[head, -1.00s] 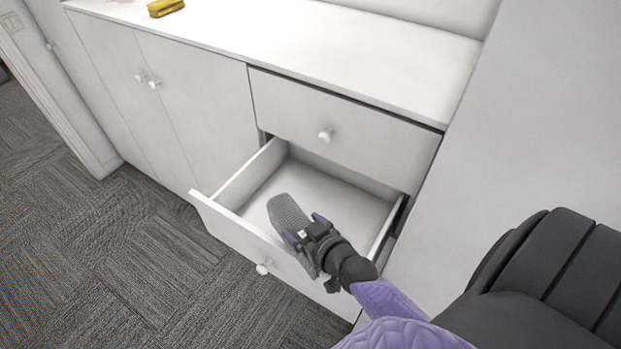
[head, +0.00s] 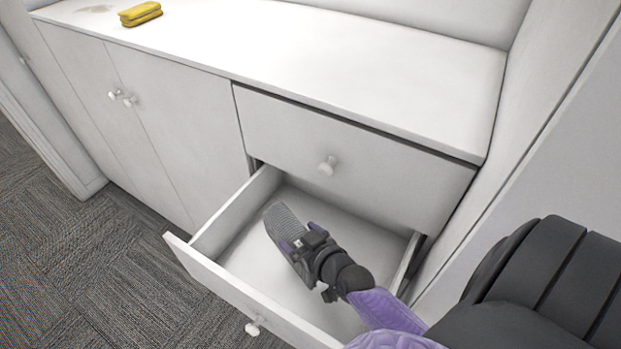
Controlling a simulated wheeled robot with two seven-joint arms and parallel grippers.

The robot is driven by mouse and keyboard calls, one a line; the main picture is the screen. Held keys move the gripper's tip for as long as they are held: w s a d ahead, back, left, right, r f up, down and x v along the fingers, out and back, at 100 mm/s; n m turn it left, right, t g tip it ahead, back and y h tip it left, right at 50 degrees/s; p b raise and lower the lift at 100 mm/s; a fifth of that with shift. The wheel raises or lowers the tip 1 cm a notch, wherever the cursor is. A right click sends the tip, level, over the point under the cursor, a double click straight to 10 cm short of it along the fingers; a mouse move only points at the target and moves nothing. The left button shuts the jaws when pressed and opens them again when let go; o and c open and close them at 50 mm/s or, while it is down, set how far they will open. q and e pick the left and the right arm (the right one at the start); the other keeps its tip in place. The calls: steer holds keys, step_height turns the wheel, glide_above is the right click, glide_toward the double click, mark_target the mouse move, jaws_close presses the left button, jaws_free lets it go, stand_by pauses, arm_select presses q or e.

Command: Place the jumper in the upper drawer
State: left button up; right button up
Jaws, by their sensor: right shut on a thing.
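My right gripper (head: 300,246) is shut on a small grey, ribbed, knit-looking thing (head: 283,222), which appears to be the jumper. It is held over the inside of an open drawer (head: 220,276). I cannot tell whether it touches the drawer bottom. The upper drawer (head: 375,165), directly above the open one, is shut, with a round white knob (head: 327,166) on its front. The gripper's fingers are partly hidden by its body and by the held thing. My left gripper is out of view.
The white countertop (head: 330,55) is above the drawers, with a yellow folded thing (head: 140,14) at its far left. Shut cupboard doors (head: 170,120) stand left of the drawers. A pale wall closes off the right. Grey carpet (head: 110,260) lies clear at the left.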

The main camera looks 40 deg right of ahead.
steer(key=f+b, duration=0.3)
steer(key=f, duration=0.1)
steer(key=f+b, duration=0.3)
steer(key=f, duration=0.2)
steer(key=f+b, duration=0.3)
steer(key=f, duration=0.2)
steer(key=shift+w+d, duration=0.2)
steer(key=shift+w, duration=0.05)
steer(key=shift+f, duration=0.2)
steer(key=o, duration=1.3)
steer(key=shift+c, duration=0.2)
steer(key=shift+r, duration=0.35)
steer(key=p+v, duration=0.4)
steer(key=v, duration=0.3)
steer(key=shift+s, duration=0.25)
